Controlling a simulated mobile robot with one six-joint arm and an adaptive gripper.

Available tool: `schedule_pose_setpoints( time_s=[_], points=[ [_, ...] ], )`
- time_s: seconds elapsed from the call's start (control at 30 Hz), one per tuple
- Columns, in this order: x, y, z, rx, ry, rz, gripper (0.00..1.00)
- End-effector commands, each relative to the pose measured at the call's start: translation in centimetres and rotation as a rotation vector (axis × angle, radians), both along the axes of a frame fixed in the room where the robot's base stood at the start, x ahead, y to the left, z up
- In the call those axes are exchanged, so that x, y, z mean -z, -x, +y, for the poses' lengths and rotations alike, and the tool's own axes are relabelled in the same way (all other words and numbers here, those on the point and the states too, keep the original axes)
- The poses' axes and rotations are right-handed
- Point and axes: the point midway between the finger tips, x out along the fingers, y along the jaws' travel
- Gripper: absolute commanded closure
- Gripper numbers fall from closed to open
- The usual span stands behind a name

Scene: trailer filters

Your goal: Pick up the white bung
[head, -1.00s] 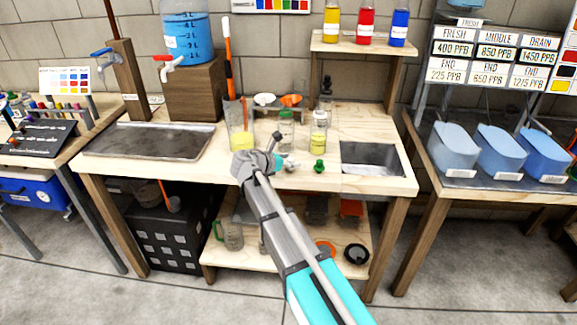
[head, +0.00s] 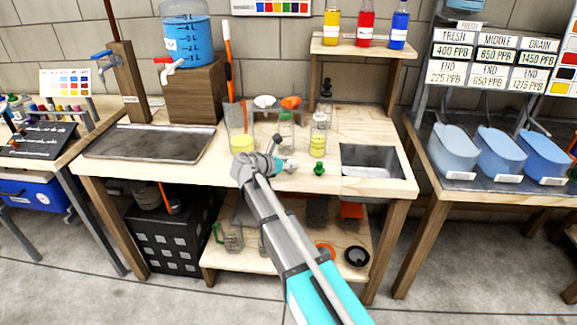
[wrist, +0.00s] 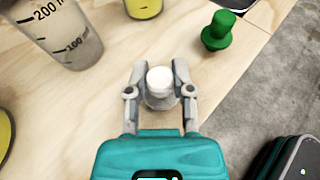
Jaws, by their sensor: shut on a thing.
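The white bung (wrist: 160,80) stands upright between the two fingers of my gripper (wrist: 160,70) in the wrist view, its round top facing the camera. The fingers are shut on its sides. In the head view my gripper (head: 284,165) is low over the front middle of the wooden bench, with the bung small and pale at its tip. I cannot tell whether the bung's base touches the bench.
A green bung (head: 319,168) stands to the right of my gripper. Behind are a beaker with yellow liquid (head: 241,140) and a bottle with yellow liquid (head: 318,142). A metal basin (head: 371,158) is at the right; a tray (head: 150,143) is at the left.

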Motion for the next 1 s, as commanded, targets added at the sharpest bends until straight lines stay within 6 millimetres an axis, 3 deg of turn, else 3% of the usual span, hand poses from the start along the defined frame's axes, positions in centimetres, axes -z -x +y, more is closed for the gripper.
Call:
schedule_pose_setpoints(
  time_s=[0.37, 0.67, 1.0],
  points=[
    [-0.9, 0.0, 0.0, 0.000, 0.000, 0.000, 0.93],
    [-3.4, 0.0, 0.0, 0.000, 0.000, 0.000, 0.93],
    [-7.3, 3.1, 0.9, -0.002, 0.000, 0.000, 0.93]
  ],
)
